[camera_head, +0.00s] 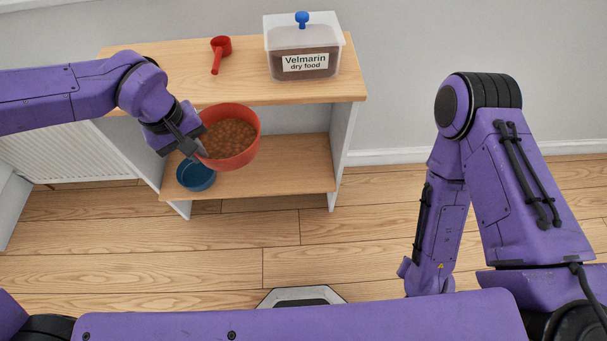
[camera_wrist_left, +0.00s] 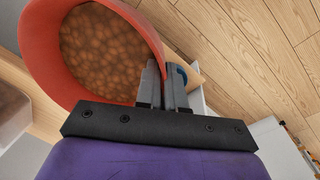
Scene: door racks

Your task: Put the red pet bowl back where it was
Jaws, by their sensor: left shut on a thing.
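The red pet bowl (camera_head: 230,138) is full of brown dry food and is upright or nearly so. My left gripper (camera_head: 199,150) is shut on its left rim and holds it in front of the shelf unit, above the lower shelf. In the left wrist view the fingers (camera_wrist_left: 163,90) pinch the wall of the bowl (camera_wrist_left: 90,15).
The top shelf (camera_head: 180,55) carries a red scoop (camera_head: 220,50) and a clear food container (camera_head: 303,50) labelled "Velmarin dry food" with a blue knob. The right part of the lower shelf is clear. A white radiator (camera_head: 65,155) stands at the left wall.

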